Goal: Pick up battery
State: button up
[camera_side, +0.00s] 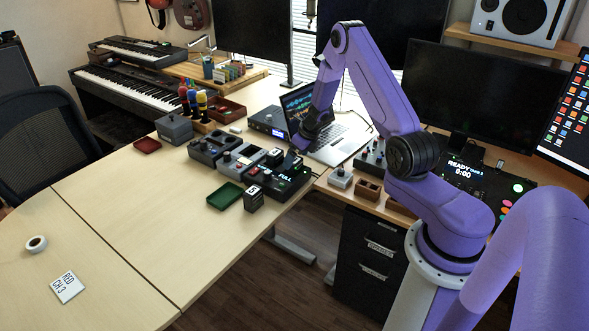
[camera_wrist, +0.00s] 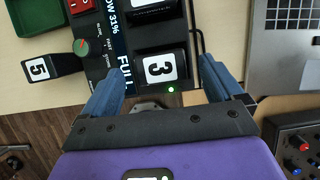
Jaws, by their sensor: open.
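A black battery labelled 3 (camera_wrist: 160,70) sits in a bay of a black charger (camera_wrist: 112,50) marked FULL, with a green light beside it. My gripper (camera_wrist: 162,67) is open, with one blue finger to each side of this battery in the wrist view and nothing held. In the side view my gripper (camera_side: 299,148) is low over the right end of the charger (camera_side: 285,182), where the arm hides part of it. Another black battery labelled 5 (camera_wrist: 50,67) is beside the charger; it also shows in the side view (camera_side: 253,199). A second charger bay's battery (camera_wrist: 155,8) is partly cut off.
A laptop (camera_side: 340,143) stands close to my gripper on the right. A green tray (camera_side: 225,196) and more charger units (camera_side: 210,150) lie left of it. A small control box with knobs (camera_wrist: 295,143) is at the lower right. The front left table is mostly clear.

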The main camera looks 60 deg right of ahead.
jog(key=shift+x, duration=1.55)
jog(key=c, duration=1.2)
jog(key=shift+c, duration=0.4)
jog(key=shift+d+r, duration=0.1)
jog(key=shift+r, duration=0.1)
